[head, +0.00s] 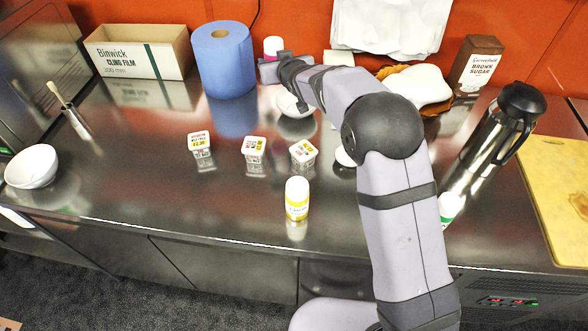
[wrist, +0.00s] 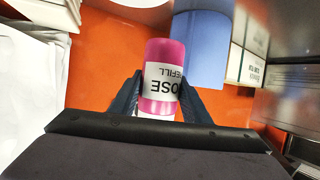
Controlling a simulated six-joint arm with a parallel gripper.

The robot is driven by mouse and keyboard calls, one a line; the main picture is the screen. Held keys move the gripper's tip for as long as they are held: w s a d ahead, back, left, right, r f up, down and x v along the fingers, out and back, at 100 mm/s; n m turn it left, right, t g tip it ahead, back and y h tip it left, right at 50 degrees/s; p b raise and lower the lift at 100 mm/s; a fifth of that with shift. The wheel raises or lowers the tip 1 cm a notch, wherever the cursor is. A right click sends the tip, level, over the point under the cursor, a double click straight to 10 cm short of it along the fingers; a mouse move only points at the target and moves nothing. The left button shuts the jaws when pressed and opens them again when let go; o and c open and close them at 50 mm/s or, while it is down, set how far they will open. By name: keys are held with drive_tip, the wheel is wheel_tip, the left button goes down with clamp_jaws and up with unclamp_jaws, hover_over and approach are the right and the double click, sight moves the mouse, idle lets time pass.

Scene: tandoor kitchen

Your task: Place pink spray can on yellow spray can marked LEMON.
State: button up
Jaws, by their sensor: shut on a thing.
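The pink spray can (wrist: 164,80) has a white label reading "OSE" and "REFILL", upside down in the wrist view. My gripper (wrist: 160,104) is shut on it, one dark finger on each side. In the head view the can's white and pink top (head: 273,46) shows at the back of the counter by my gripper (head: 272,68); its lower part is hidden. The yellow spray can (head: 297,201) with a white cap stands upright near the counter's front edge, left of my arm. Its label is too small to read.
A blue paper roll (head: 224,62) stands left of my gripper. Small labelled tubs (head: 254,149) lie between the back and the yellow can. A steel flask (head: 497,130) and a green-and-white can (head: 451,208) stand right of my arm.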

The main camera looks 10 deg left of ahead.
drive_tip(key=w+d+r+m+t+h+p, duration=0.1)
drive_tip(key=w+d+r+h+p, duration=0.1)
drive_tip(key=d+r, duration=0.55)
drive_tip(key=w+d+r+m+h+p, duration=0.15)
drive_tip(key=d+r, duration=0.35)
drive_tip(key=d, duration=0.5)
drive_tip(key=s+d+r+p, duration=0.2)
drive_tip(key=d+r+p, duration=0.1)
drive_tip(key=d, duration=0.5)
drive_tip(key=n+g+y+p, duration=0.3)
drive_tip(key=n+g+y, duration=0.8)
drive_tip(key=n+g, duration=0.4)
hover_over(297, 184)
drive_tip(key=shift+n+t, duration=0.45)
drive_tip(key=shift+t, duration=0.05)
drive_tip(key=shift+f, duration=8.45)
drive_tip(key=shift+f, duration=0.15)
